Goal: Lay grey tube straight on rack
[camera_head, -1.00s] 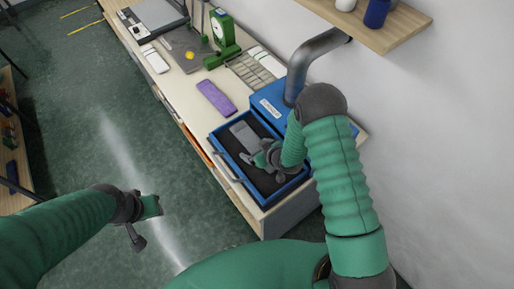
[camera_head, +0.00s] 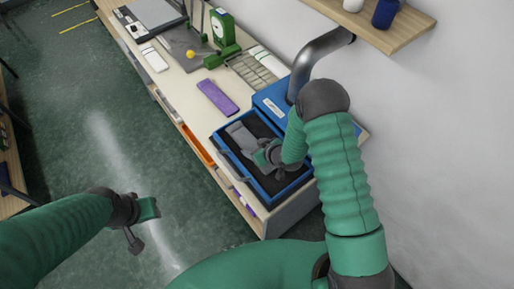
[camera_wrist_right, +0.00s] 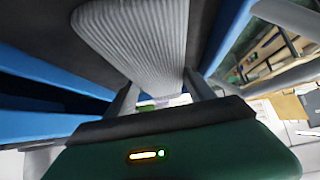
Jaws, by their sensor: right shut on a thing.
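The grey tube is a flat, ribbed knitted piece (camera_head: 239,134). It lies over the dark bed of a pulled-out blue-framed drawer (camera_head: 216,146), which looks like the rack. My right gripper (camera_head: 259,154) reaches into the drawer and is shut on the tube's near end. In the right wrist view the ribbed tube (camera_wrist_right: 140,35) runs out from between the two fingers (camera_wrist_right: 160,95). I cannot tell whether its far end touches the bed. My left gripper (camera_head: 148,209) hangs over the floor, away from the table, with no object seen in it; its fingers do not show clearly.
The drawer belongs to a blue machine (camera_head: 272,98) with a bent metal pipe (camera_head: 318,58). A purple piece (camera_head: 217,97) lies on the pale table beside it. A green scale (camera_head: 222,28) stands farther back. A wooden shelf (camera_head: 398,32) overhangs at upper right.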

